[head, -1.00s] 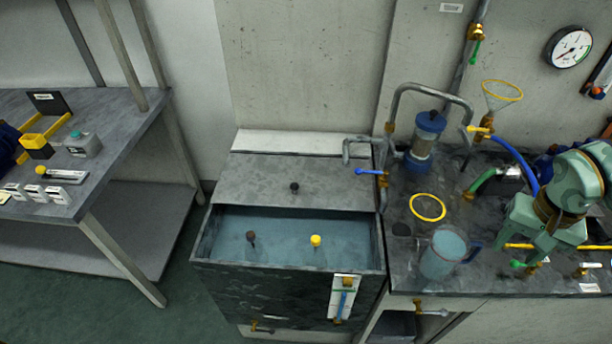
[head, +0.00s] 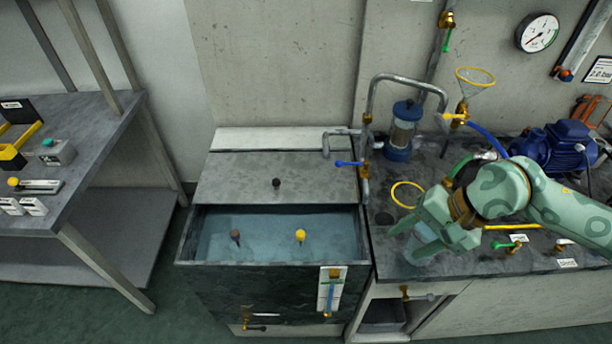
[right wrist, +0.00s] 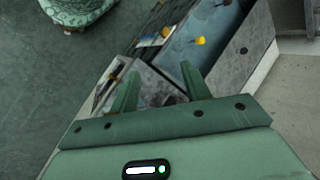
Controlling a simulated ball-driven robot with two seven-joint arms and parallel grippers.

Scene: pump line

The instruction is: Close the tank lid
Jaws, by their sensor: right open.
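The tank (head: 280,290) stands at the middle, its front part open on blue water (head: 270,224). The grey tank lid (head: 230,180) lies flat over the back part, with a dark knob (head: 276,183) near its front edge. The knob also shows in the right wrist view (right wrist: 243,50), at the upper right beyond the fingers. My right gripper (head: 403,246) is open and empty, above the bench to the right of the tank and apart from the lid. Its two spread fingers also show in the right wrist view (right wrist: 160,69). My left gripper is not in view.
A brown float (head: 235,236) and a yellow float (head: 300,235) sit in the water. A tap with a blue lever (head: 348,163) stands at the tank's back right corner. A yellow ring (head: 407,194) lies on the bench. The jug is mostly hidden behind my right gripper.

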